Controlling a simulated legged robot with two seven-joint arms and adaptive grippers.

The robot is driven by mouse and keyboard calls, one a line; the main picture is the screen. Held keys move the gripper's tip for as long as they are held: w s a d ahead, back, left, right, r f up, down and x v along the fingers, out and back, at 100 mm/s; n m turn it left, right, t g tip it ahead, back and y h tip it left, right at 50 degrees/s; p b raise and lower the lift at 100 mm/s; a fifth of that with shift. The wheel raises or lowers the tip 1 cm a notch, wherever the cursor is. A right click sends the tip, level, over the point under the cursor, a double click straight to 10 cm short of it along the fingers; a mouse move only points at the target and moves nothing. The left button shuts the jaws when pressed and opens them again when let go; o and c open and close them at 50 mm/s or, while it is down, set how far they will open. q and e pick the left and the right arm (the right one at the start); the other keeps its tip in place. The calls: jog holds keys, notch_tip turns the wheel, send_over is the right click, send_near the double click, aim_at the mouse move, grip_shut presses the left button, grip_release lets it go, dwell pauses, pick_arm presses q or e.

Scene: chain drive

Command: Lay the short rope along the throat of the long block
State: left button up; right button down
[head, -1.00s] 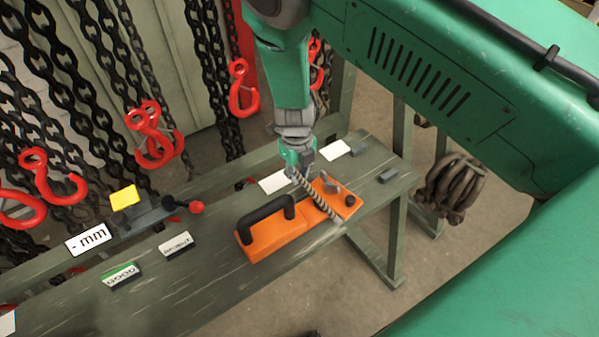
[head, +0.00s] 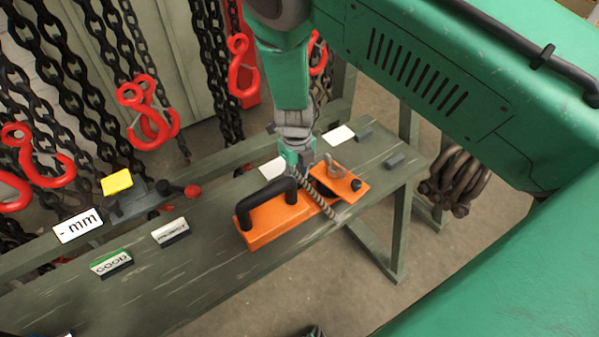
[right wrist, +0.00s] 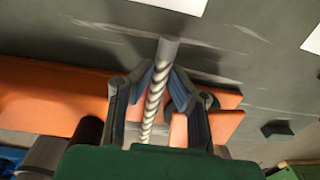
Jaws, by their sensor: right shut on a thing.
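The long block (head: 262,232) is orange with a black handle and lies on the bench. A dark slot, its throat, crosses it right of the handle. The short rope (head: 318,192) is a twisted grey strand with a plain grey end. My right gripper (head: 300,163) is shut on the rope over the block's far side. The rope runs along the slot, its near end past the block's front edge. Whether it rests on the slot's floor I cannot tell. In the right wrist view the rope (right wrist: 153,98) passes between the fingers, orange block (right wrist: 45,92) on both sides. My left gripper is not in view.
Signs reading GOOD (head: 112,263) and REJECT (head: 170,232) stand on the bench (head: 200,280) to the left. Red hooks (head: 150,110) on chains hang behind. A shackle (head: 330,170) sits on the block's right part.

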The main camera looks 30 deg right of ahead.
jog(key=shift+a, duration=0.35)
jog(key=shift+d+f+b, duration=0.3)
jog(key=shift+d+f, duration=0.15)
jog(key=shift+f, duration=0.1)
jog(key=c, duration=1.5)
grip_release()
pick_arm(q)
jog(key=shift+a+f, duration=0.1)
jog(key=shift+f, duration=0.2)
pick_arm(e)
jog(key=shift+o, duration=0.2)
jog(key=shift+a+r, duration=0.1)
jog(key=shift+a, duration=0.1)
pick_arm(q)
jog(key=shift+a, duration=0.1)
pick_arm(e)
jog(key=shift+a, duration=0.1)
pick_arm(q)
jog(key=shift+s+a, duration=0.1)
pick_arm(e)
jog(key=shift+r, duration=0.1)
jog(key=shift+r, duration=0.25)
notch_tip(320, 180, up, 6)
jog(key=shift+r, duration=0.1)
jog(key=shift+a+r, duration=0.2)
jog(key=shift+r, duration=0.05)
